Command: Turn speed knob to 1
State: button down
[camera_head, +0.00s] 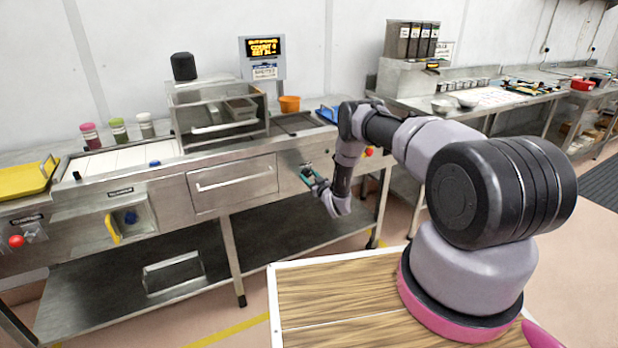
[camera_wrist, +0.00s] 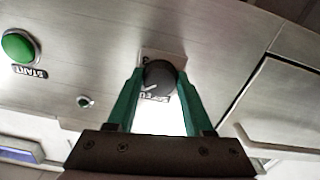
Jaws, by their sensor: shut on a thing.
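The speed knob (camera_wrist: 158,78) is a dark round knob with a light pointer mark, set on the steel front panel (camera_wrist: 215,50). A label beside it is partly covered, and I cannot read which number the pointer faces. My gripper (camera_wrist: 157,85) has its two green fingers on either side of the knob, shut on it. In the head view my gripper (camera_head: 311,177) reaches the panel right of the wide drawer (camera_head: 235,182), and the knob is too small to make out there.
A green START button (camera_wrist: 18,46) and a small indicator (camera_wrist: 84,101) sit on the same panel, left in the wrist view. A red button (camera_head: 369,151) is right of my gripper in the head view. The drawer's handle sticks out nearby.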

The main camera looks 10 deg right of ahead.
jog(key=n, duration=1)
dwell(0.5)
jog(key=shift+c, duration=1.5)
grip_release()
jog(key=shift+d, duration=0.1)
jog(key=v, duration=1)
jog(key=shift+s, duration=0.35)
